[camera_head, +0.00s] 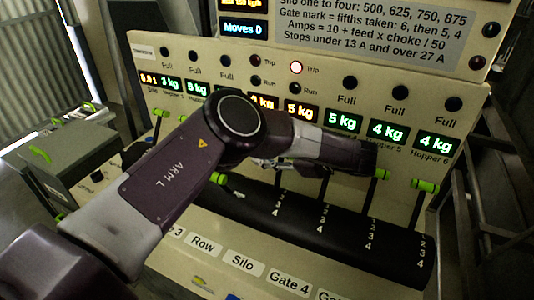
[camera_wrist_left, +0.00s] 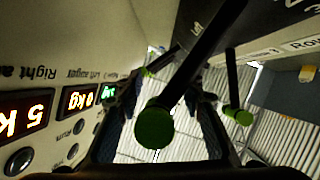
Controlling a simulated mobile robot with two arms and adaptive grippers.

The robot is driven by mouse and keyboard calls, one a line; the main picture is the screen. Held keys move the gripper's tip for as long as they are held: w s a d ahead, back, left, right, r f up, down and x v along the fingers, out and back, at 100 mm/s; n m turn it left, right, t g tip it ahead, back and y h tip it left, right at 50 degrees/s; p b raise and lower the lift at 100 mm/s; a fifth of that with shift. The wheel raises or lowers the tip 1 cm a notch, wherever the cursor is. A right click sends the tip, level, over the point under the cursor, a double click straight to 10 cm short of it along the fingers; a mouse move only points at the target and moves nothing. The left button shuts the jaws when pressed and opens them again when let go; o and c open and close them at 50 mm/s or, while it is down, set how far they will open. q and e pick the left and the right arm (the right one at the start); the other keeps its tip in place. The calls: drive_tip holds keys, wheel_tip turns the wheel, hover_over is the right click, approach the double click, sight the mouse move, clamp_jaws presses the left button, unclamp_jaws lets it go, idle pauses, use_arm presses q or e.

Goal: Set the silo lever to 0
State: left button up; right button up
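A row of levers with green knobs rises from a black curved housing (camera_head: 325,215) with number scales. A "Silo" label (camera_head: 243,261) is on the front plate below it. My left arm covers the middle levers in the head view, so I cannot tell where the silo lever stands. In the left wrist view, my left gripper (camera_wrist_left: 163,85) has its fingers spread apart. A lever's green knob (camera_wrist_left: 153,128) shows large between them, with no clear contact. I cannot tell for certain that this is the silo lever. My right gripper is not in view.
Other green knobs stand at the left (camera_head: 160,112), by my arm (camera_head: 218,178) and at the right (camera_head: 424,186). The panel behind carries lit displays (camera_head: 390,129) and a lit Trip lamp (camera_head: 296,67). A grey box (camera_head: 75,155) stands at the left.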

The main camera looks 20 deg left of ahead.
use_arm(q)
drive_tip(key=v, duration=1.2)
drive_tip(key=shift+c, duration=0.2)
